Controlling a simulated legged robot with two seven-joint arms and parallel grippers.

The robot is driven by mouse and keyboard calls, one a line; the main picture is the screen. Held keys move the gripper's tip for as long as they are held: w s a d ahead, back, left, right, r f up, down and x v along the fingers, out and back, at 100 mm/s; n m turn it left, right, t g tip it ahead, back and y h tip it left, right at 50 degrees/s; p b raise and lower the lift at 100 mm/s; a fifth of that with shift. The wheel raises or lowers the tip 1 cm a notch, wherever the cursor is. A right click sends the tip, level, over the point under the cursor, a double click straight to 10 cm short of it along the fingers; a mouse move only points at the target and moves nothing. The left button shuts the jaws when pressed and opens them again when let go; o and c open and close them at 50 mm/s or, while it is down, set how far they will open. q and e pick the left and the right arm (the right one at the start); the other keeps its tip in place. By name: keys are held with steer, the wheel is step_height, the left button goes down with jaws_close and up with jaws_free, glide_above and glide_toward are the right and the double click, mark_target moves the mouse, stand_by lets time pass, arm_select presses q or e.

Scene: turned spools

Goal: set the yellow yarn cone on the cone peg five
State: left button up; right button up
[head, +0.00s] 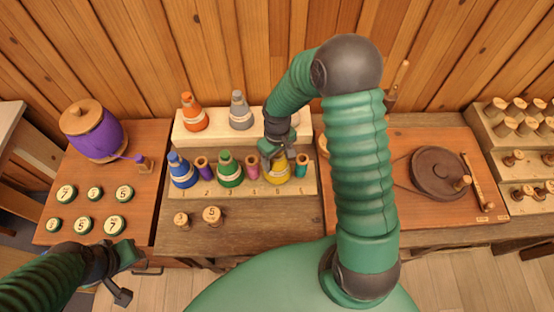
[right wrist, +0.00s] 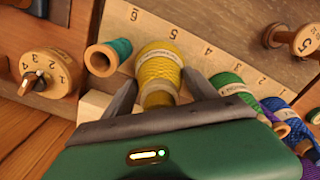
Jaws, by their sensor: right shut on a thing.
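The yellow yarn cone (head: 282,173) stands at the place marked 5 on the lower step of the pale rack (head: 240,191). In the right wrist view the yellow cone (right wrist: 160,68) shows between my right gripper's two fingers. My right gripper (head: 275,152) is shut on its upper part from above. Whether the cone's base rests fully on the step is not clear, and the peg is hidden by the cone. My left gripper (head: 127,275) is low at the left, away from the rack, and its fingers are hard to read.
A teal spool (head: 301,166) and a pink spool (head: 253,168) stand close on either side. Green (head: 230,170) and blue (head: 182,171) cones are further left. Orange (head: 194,113) and grey (head: 241,112) cones stand on the upper step. My right arm hides part of the bench.

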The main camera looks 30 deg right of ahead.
steer(key=shift+f, duration=0.3)
steer(key=shift+a+r, duration=0.1)
steer(key=shift+p, duration=0.4)
stand_by(0.6)
steer(key=shift+f+b, duration=0.4)
steer(key=shift+f, duration=0.15)
stand_by(0.3)
steer(key=o, duration=1.6)
steer(key=shift+s, duration=0.1)
step_height(320, 180, up, 11)
steer(key=p, duration=1)
steer(key=shift+r, duration=0.1)
